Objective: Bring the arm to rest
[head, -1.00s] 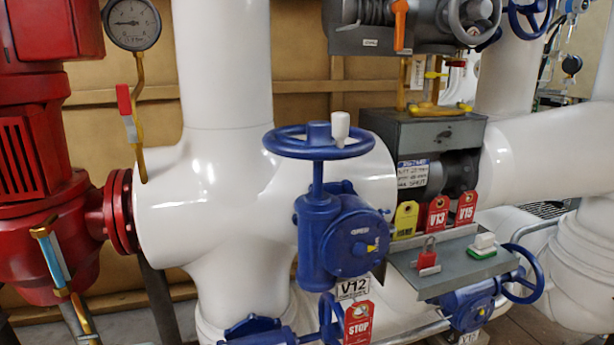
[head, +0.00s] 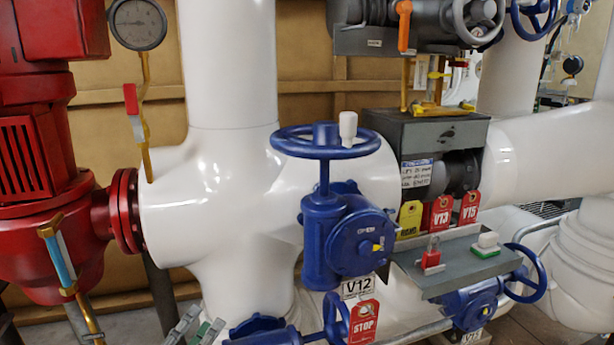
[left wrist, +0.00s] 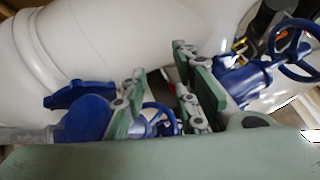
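My left gripper (head: 196,327) shows at the bottom edge of the head view, with only its grey and green fingertips in sight. In the left wrist view its two green-padded fingers (left wrist: 160,82) stand apart with nothing held between them. A blue handwheel (left wrist: 158,118) shows beyond the gap between the fingers. My right gripper is in neither view.
The blue V12 valve with its handwheel (head: 325,140) stands on the white pipe (head: 228,215), right of my gripper. A red STOP tag (head: 363,322) hangs below it. A grey shelf (head: 450,275) holds a red padlock (head: 431,258). A red pump (head: 35,150) stands left.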

